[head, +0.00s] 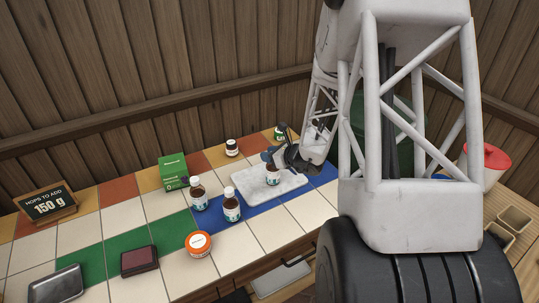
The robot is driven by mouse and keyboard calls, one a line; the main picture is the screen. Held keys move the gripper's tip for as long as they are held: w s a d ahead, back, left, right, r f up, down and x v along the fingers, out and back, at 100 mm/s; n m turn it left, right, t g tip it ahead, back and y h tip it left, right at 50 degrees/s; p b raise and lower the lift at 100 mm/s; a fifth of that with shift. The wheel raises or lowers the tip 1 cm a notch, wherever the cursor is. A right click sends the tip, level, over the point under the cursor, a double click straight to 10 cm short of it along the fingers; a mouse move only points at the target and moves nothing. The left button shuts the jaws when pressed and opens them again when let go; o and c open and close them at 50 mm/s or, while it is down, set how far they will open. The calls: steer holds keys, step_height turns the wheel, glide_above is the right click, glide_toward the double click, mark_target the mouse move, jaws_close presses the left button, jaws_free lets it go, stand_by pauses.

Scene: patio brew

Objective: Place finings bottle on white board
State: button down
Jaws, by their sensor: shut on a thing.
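The white board (258,193) is a pale marble-like slab lying on the tiled counter near the middle of the head view. My gripper (272,157) is over its back part, shut on a small brown bottle with a white label (273,175). The bottle is upright within the board's outline; I cannot tell whether its base touches the board. Its label is too small to read, so I cannot confirm that it is the finings bottle. Two similar brown bottles stand left of the board, one farther back (198,198) and one nearer (231,210).
A green box (173,172) and a small dark jar (231,147) stand behind. A sign (47,204) stands at left. White tiles between them are clear.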

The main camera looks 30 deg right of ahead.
steer(key=shift+f, duration=0.15)
steer(key=c, duration=0.8)
jaws_free()
steer(key=shift+s+r, duration=0.1)
steer(key=shift+r, duration=0.1)
steer(key=shift+v, duration=5.85)
steer(key=shift+r, duration=0.1)
